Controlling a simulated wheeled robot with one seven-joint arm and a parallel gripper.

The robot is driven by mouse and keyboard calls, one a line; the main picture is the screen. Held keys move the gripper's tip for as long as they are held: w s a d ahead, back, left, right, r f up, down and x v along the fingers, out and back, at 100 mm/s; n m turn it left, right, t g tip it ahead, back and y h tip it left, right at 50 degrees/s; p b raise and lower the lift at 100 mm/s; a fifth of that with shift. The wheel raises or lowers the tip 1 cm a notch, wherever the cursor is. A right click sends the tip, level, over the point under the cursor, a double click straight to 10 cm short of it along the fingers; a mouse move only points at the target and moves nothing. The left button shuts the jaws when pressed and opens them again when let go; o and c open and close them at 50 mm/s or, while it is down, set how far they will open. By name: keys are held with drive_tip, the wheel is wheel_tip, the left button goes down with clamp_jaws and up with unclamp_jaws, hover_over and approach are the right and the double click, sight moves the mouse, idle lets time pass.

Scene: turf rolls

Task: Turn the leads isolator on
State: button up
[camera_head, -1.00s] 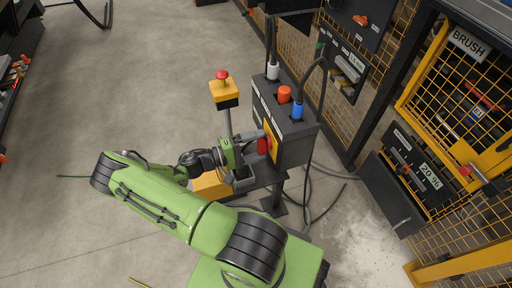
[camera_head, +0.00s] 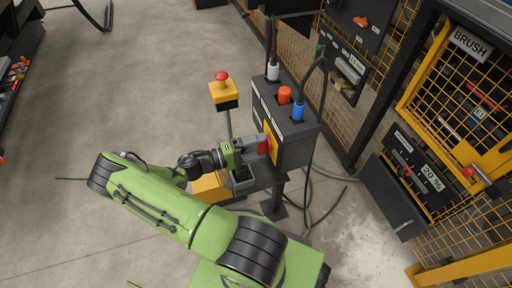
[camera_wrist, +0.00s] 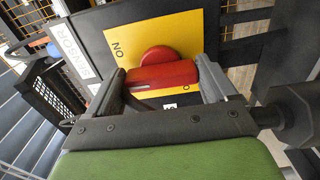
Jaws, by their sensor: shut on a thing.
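The leads isolator is a red rotary handle (camera_wrist: 163,76) on a yellow plate (camera_wrist: 190,32) on the side of a dark box (camera_head: 296,150). In the wrist view the handle lies nearly level across the picture, with its round hub behind it. The word ON shows sideways on the plate, up and left of the handle. Another label below the handle is mostly hidden. My gripper (camera_wrist: 164,82) is shut on the handle, one finger at each end of it. In the head view my gripper (camera_head: 256,149) is at the yellow plate, with the red handle partly showing.
White, orange and blue connectors (camera_head: 298,110) with cables stand on top of the box. Yellow mesh fencing (camera_head: 440,90) is at the right. Loose cables lie on the floor; open floor is at the left.

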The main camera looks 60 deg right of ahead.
drive_tip(key=o, duration=0.8)
drive_tip(key=shift+s, duration=0.1)
drive_tip(key=shift+o, duration=0.2)
drive_tip(key=p+v, duration=0.2)
drive_tip(key=v, duration=1.3)
drive_tip(key=shift+w+a, duration=0.25)
drive_tip(key=shift+w, duration=0.05)
